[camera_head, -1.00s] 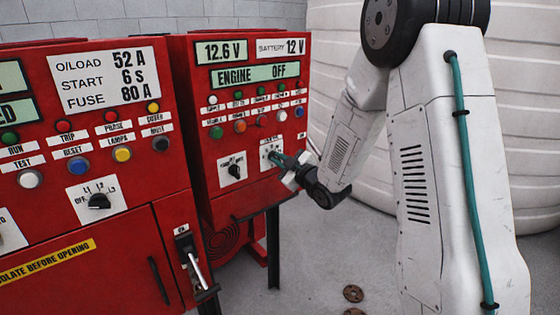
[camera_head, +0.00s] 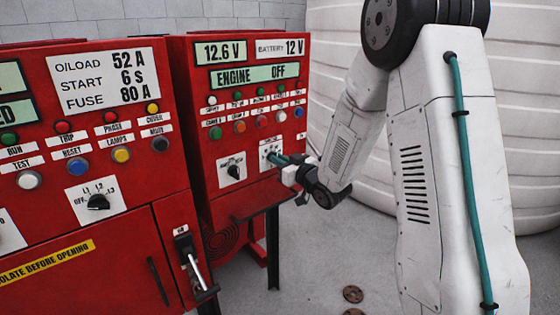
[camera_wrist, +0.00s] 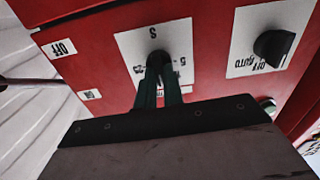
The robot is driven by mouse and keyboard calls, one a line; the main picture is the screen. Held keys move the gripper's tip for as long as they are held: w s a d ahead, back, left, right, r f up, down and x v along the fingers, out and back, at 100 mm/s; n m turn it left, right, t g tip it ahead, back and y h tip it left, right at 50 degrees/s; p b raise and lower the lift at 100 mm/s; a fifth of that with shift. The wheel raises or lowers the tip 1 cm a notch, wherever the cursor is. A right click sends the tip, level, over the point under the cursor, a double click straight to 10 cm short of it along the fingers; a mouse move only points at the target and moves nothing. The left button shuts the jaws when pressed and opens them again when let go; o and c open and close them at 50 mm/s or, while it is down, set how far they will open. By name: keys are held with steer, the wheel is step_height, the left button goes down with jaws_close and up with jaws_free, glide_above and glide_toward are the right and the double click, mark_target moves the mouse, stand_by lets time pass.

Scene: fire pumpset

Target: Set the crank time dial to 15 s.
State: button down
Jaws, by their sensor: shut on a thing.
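The crank time dial (camera_wrist: 157,58) is a small dark knob on a white plate (camera_wrist: 186,38) on the red engine panel. In the wrist view, the plate appears upside down, with a 5 and an S legible; other marks are partly covered. My gripper (camera_wrist: 161,70) has its two teal fingers shut on the dial. Where the dial's pointer stands is hidden by the fingers. In the head view, my gripper (camera_head: 277,159) reaches the dial's white plate (camera_head: 265,146) from the right, and the dial itself is mostly covered.
A black OFF/AUTO selector (camera_wrist: 275,46) sits beside the dial; it also shows in the head view (camera_head: 233,171). Buttons and lamps line the panel above. The display reads ENGINE OFF (camera_head: 255,75). A red ledge (camera_head: 255,198) juts out below. A pale ribbed tank (camera_head: 335,60) stands behind.

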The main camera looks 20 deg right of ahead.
stand_by(0.3)
steer(key=c, duration=1.5)
jaws_free()
steer(key=v, duration=0.8)
steer(key=shift+f, duration=0.15)
